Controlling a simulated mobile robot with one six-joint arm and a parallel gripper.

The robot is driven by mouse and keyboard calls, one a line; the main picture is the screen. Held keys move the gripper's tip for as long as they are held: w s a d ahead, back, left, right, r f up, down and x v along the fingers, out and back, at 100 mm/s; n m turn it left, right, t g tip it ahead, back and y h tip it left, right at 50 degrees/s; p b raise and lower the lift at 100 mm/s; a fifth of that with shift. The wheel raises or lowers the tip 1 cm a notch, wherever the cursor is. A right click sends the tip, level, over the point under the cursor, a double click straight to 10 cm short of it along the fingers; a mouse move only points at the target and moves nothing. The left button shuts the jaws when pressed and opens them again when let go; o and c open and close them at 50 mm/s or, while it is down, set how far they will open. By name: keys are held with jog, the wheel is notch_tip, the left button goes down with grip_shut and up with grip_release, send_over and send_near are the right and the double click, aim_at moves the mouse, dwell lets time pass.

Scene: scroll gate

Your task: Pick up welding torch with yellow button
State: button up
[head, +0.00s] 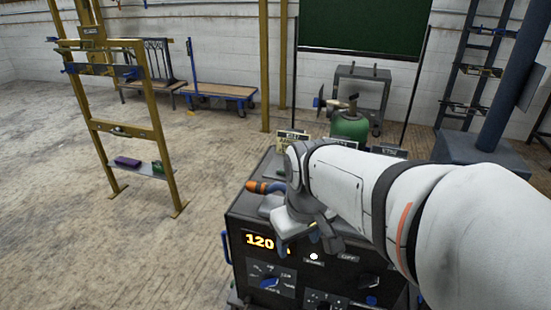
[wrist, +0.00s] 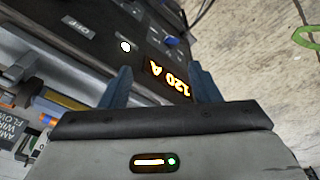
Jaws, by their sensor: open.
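An orange and blue handle (head: 262,187), which looks like a welding torch, lies on top of the dark welding machine (head: 237,222) at its left edge. Its right end is hidden behind my arm, and I cannot make out a yellow button on it. Orange and blue parts (wrist: 50,97) show at the left edge of the wrist view; I cannot tell if they are the same torch. My gripper (head: 308,240) is open and empty, in front of the machine's upper front. In the wrist view its two blue fingers (wrist: 160,86) stand apart with the lit 120 A display beyond them.
The machine's front carries knobs and a blue handle (head: 226,247) at its left. A green tank (head: 349,127) stands behind it. A yellow frame (head: 150,132) with a shelf stands at left. Carts (head: 220,90) line the back wall. The floor left of the machine is clear.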

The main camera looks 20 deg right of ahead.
jog(key=w+d+r+n+p, duration=0.1)
jog(key=w+d+r+n, duration=0.1)
jog(key=w+d, duration=0.1)
jog(key=w+d+r+n+g+p, duration=0.1)
jog(key=w+d+r+n, duration=0.2)
jog(key=w+d+r+n+g+p, duration=0.1)
jog(key=w+d+r+n+p, duration=0.1)
jog(key=w+d+n, duration=0.1)
jog(key=shift+w+d+r, duration=0.1)
jog(key=shift+d+r, duration=0.2)
jog(key=shift+r, duration=0.05)
jog(key=shift+w+d+n, duration=0.15)
jog(key=shift+d+n, duration=0.05)
jog(key=shift+n, duration=0.2)
jog(key=shift+d+f, duration=0.1)
jog(key=shift+f, duration=0.25)
notch_tip(320, 180, down, 7)
jog(key=shift+d+f+p, duration=0.1)
jog(key=shift+p, duration=0.4)
jog(key=shift+c, duration=0.3)
jog(key=c, duration=1.1)
